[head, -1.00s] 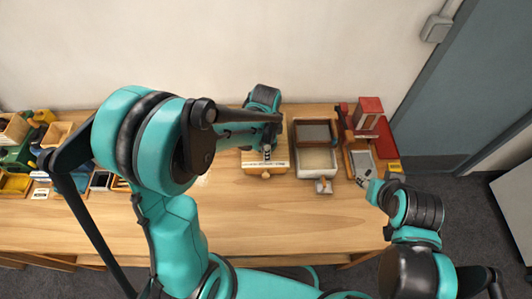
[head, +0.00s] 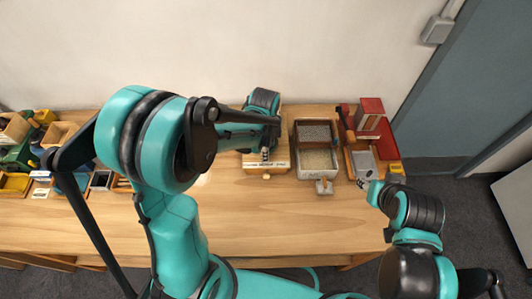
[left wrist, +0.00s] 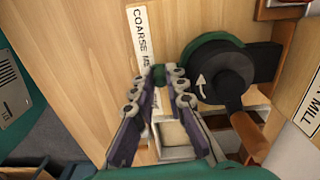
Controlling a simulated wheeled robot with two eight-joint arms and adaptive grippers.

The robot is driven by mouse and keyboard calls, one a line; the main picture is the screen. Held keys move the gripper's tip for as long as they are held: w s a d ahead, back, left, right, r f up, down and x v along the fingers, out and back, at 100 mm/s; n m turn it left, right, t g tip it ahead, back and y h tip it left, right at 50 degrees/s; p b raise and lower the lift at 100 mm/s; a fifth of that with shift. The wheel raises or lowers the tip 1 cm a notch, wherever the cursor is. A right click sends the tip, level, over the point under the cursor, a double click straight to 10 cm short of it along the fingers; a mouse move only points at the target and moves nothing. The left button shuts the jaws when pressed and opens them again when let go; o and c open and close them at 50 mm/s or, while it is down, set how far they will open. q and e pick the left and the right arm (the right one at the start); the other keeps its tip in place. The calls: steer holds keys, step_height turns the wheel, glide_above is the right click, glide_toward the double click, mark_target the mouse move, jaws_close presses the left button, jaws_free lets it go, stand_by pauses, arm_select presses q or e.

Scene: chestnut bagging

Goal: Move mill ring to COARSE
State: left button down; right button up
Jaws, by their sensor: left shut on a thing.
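The mill ring (left wrist: 207,43) shows in the left wrist view as a green ring around a black round part with a white curved arrow. A label strip (left wrist: 140,38) reading COARSE and more, partly covered, lies left of it. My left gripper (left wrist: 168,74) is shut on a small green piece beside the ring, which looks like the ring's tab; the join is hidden. In the head view my left gripper (head: 265,153) is at the mill (head: 265,170), whose body is mostly hidden by my arm. My right gripper (head: 363,184) is at the right; its jaws are too small to read.
A pale two-part tray (head: 298,160) with grainy contents stands right of the mill. A red box (head: 370,113) and a metal pan (head: 363,163) stand further right. The table's front middle is clear.

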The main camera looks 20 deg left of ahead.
arm_select(q)
steer(key=a+m, duration=0.1)
steer(key=m, duration=0.1)
steer(key=shift+a+m+b, duration=0.35)
steer(key=shift+m, duration=0.05)
steer(key=shift+w+a+m, duration=0.1)
steer(key=shift+a+m, duration=0.65)
steer(key=shift+m, duration=0.55)
steer(key=c, duration=1.8)
jaws_free()
steer(key=shift+r, duration=0.1)
step_height(320, 180, up, 12)
